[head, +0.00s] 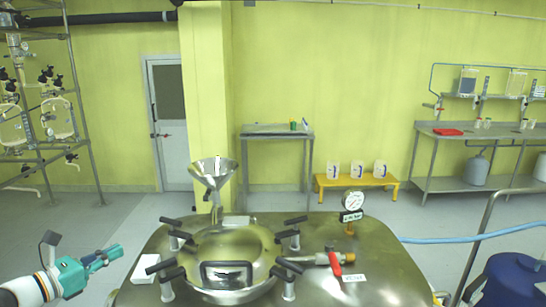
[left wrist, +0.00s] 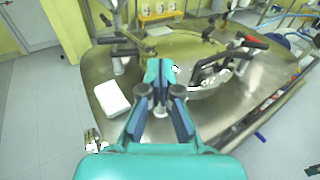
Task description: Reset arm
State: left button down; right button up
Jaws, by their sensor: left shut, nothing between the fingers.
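My left gripper (head: 106,257) is teal and comes in low at the left of the head view. It is shut and empty, in the air beside the left edge of the steel reactor lid (head: 375,285). In the left wrist view its teal fingers (left wrist: 160,100) point toward the reactor top, with nothing between them. My right gripper is not in view in either picture.
A white block (head: 143,266) lies on the reactor's left edge, close to the gripper. A round hatch (head: 235,245) with black-handled clamps, a funnel (head: 213,172), a gauge (head: 352,201) and a red-handled valve (head: 335,263) stand up from the top. Floor at left is clear.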

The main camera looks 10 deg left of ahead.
pick_arm(q)
jog(key=w+d+f+m+g+h, duration=0.2)
jog(key=d+f+g+h, duration=0.2)
jog(key=d+f, duration=0.85)
jog(key=s+d+f+m+g, duration=0.1)
jog(key=d+f+g, duration=0.1)
jog(key=d+f, duration=0.1)
jog(key=s+d+f+m+g, duration=0.1)
jog(key=s+d+f+g, duration=0.1)
jog(key=d, duration=0.3)
jog(key=s+d+f+m+g, duration=0.1)
jog(key=s+d+f, duration=0.1)
jog(key=d+f, duration=0.2)
jog(key=shift+s+d+f+g+h, duration=0.25)
jog(key=shift+d+f+g+h, duration=0.1)
jog(key=shift+d+g+h, duration=0.1)
jog(key=s+d+f+m+g+y, duration=0.2)
jog(key=s+d+f+m+y, duration=0.1)
jog(key=s+f+m, duration=0.7)
jog(key=s+d+f+m+g+y, duration=0.3)
jog(key=s+f+m, duration=0.7)
jog(key=m, duration=0.4)
jog(key=shift+s+d+f+y, duration=0.2)
jog(key=shift+s+y, duration=0.35)
jog(key=shift+s, duration=0.25)
